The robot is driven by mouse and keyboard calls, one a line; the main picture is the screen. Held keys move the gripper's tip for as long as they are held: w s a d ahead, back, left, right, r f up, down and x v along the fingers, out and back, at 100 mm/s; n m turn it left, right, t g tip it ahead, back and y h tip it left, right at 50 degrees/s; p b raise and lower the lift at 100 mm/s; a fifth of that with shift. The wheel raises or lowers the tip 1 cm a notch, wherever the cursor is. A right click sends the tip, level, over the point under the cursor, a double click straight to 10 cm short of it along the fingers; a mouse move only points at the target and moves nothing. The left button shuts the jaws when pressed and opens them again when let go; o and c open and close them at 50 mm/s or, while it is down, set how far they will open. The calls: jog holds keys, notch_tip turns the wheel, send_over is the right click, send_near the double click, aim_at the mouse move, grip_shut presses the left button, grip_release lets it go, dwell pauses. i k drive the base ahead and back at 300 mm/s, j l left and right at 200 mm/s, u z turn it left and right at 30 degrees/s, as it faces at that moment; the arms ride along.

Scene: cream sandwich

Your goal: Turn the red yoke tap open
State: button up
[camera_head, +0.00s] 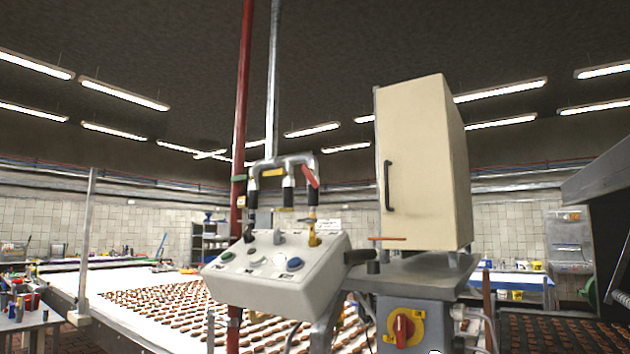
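A grey pipe yoke (281,161) sits above a sloping white control panel, with taps on its branches. The tap with a red handle (311,176) is on the right branch; its handle slants down to the right, across the top of a black-and-white hose fitting. A yellow handle (272,172) lies nearly level at the middle branch. I cannot tell from this view whether the red tap is open or closed. My gripper is not in view.
The control panel (275,267) has several knobs. To its right, a tall cream cabinet (424,165) stands on a grey machine with a red rotary switch (402,328). A red upright pipe (240,115) runs close on the left. A white conveyor (95,278) carries rows of brown biscuits behind.

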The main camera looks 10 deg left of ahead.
aim_at(306, 171)
jog(key=i+j, duration=0.1)
jog(key=i, duration=0.6)
jog(key=i+j, duration=0.1)
jog(key=i, duration=0.6)
